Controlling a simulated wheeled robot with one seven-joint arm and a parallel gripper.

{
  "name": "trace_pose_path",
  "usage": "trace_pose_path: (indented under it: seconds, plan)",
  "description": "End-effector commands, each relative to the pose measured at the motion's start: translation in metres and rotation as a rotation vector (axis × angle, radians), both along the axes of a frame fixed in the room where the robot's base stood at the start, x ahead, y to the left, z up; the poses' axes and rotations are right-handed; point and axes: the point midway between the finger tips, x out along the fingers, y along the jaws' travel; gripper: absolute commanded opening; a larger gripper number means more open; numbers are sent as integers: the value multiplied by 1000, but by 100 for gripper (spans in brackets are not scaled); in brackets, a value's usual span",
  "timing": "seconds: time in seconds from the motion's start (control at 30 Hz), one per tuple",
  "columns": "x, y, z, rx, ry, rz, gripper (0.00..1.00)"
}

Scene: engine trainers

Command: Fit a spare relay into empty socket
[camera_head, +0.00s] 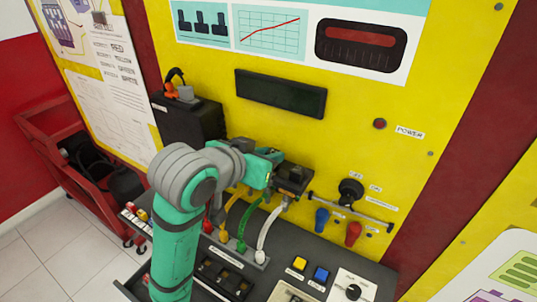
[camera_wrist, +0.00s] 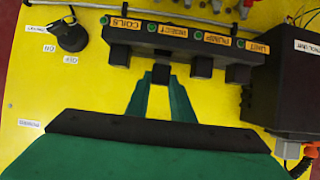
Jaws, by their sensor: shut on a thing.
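My gripper (camera_wrist: 161,82) is shut on a small black relay (camera_wrist: 161,74), which shows between the green fingertips in the wrist view. The black relay block (camera_wrist: 130,32) is just beyond the fingertips, with a row of labels and green lights. Black relays (camera_wrist: 202,66) stick out of the block under some labels. The held relay is close to the block, below the left-hand labels; I cannot tell whether it touches. In the head view my gripper (camera_head: 272,160) is at the left of the relay block (camera_head: 292,178), and the held relay and the socket are hidden.
Coloured cables (camera_head: 240,225) hang below the block to the bench. A black key switch (camera_head: 350,190) and blue and red knobs (camera_head: 353,232) are right of it. A black control unit (camera_wrist: 290,85) stands at the right in the wrist view. A black tray (camera_head: 225,278) lies in front.

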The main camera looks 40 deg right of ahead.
Motion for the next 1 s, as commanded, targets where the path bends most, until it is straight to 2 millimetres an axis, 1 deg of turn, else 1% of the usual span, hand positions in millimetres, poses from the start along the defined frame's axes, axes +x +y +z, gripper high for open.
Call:
trace_pose_path:
  seconds: [0.13,0.33,1.0]
  plan:
    - [-1,1,0,0,0,0,0]
    - [-4,-1,0,0,1,-8,0]
    - [-1,2,-5,0,0,1,0]
